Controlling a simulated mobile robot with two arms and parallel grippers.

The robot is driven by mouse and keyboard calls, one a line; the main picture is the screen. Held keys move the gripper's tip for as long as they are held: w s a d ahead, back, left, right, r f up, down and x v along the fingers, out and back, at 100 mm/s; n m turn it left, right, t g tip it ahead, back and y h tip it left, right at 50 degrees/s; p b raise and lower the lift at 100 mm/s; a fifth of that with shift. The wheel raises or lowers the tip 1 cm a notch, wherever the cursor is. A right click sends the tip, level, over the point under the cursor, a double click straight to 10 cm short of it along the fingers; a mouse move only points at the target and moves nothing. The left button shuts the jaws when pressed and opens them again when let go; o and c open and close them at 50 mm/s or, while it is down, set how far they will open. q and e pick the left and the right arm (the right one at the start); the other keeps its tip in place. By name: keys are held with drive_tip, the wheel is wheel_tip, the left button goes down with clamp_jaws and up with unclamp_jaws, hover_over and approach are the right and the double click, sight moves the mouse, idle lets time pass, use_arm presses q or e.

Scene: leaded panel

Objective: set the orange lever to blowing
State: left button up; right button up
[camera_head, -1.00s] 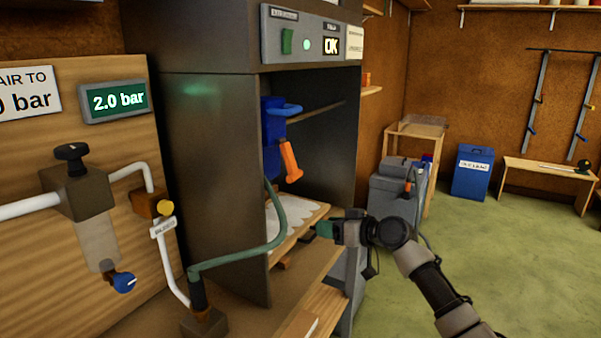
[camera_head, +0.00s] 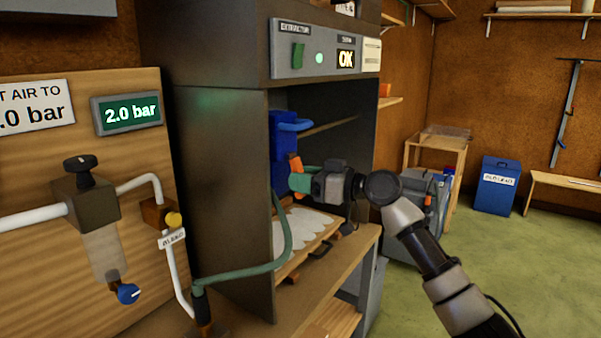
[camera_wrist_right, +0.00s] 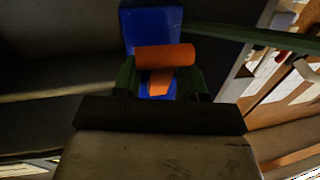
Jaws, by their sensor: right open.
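The orange lever (camera_head: 295,164) is on the blue unit (camera_head: 284,150) inside the dark cabinet. My right gripper (camera_head: 299,181) is at the lever and partly covers it. In the right wrist view the orange lever (camera_wrist_right: 165,56) lies across just ahead of the fingertips, with its narrower stem (camera_wrist_right: 160,82) between the two green fingers (camera_wrist_right: 160,78). The fingers are open, one on each side of the stem; I cannot tell whether either touches it. The blue unit (camera_wrist_right: 150,18) stands behind the lever. My left gripper is not in view.
A green hose (camera_head: 250,268) runs from the front fitting up into the cabinet. A tray with a scalloped white sheet (camera_head: 292,232) lies on the cabinet floor below my gripper. The cabinet's left wall (camera_head: 225,200) stands close by. A display (camera_head: 128,113) reads 2.0 bar.

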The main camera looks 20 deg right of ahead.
drive_tip(key=shift+w+a, duration=0.3)
drive_tip(key=shift+a, duration=0.05)
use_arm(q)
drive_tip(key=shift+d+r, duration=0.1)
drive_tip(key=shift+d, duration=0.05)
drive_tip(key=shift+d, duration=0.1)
use_arm(e)
drive_tip(key=shift+c, duration=0.2)
clamp_jaws()
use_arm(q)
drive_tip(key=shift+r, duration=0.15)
